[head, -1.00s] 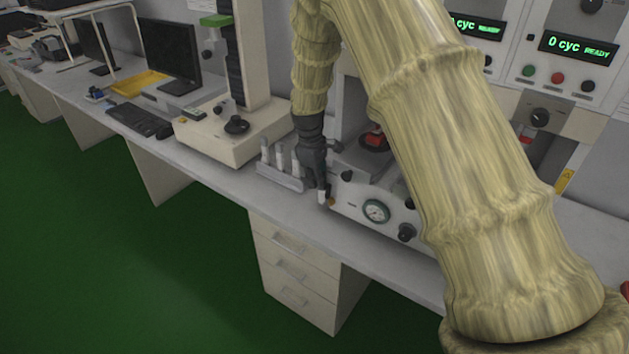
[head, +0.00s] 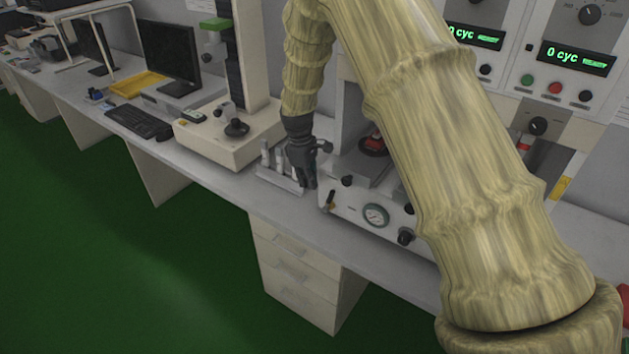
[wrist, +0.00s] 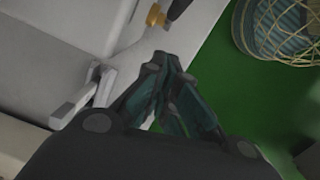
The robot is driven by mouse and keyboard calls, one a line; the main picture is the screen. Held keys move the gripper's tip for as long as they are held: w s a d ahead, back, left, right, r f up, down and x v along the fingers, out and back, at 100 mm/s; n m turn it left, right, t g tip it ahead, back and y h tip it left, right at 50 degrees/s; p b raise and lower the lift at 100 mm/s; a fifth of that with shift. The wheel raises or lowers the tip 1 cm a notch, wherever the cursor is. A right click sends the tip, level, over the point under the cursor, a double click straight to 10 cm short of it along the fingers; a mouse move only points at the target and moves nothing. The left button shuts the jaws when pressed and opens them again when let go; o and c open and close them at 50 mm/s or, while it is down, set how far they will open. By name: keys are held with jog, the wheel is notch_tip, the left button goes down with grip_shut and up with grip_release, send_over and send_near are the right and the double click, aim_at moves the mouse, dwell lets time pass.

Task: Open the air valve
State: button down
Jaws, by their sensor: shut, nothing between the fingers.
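The air valve (head: 329,201) is a small brass fitting with a dark lever at the left end of the white unit's front panel. The lever looks roughly upright and slightly tilted in the head view. In the wrist view the valve's brass part (wrist: 156,15) and dark handle show at the top edge, partly cut off. My gripper (head: 309,184) is shut and empty, just left of the valve and apart from it. In the wrist view its closed fingertips (wrist: 162,60) sit below the valve, near the bench edge.
A rack with white cylinders (head: 281,178) stands close on the left of my gripper. The white unit carries a pressure gauge (head: 376,214) and dark knobs (head: 405,236). A wire basket (wrist: 278,30) stands on the green floor. My arm hides part of the bench.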

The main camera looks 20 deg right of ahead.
notch_tip(320, 180, up, 10)
jog(key=b, duration=0.2)
jog(key=shift+s+a+b, duration=0.15)
jog(key=shift+a+b, duration=0.05)
jog(key=shift+b, duration=0.1)
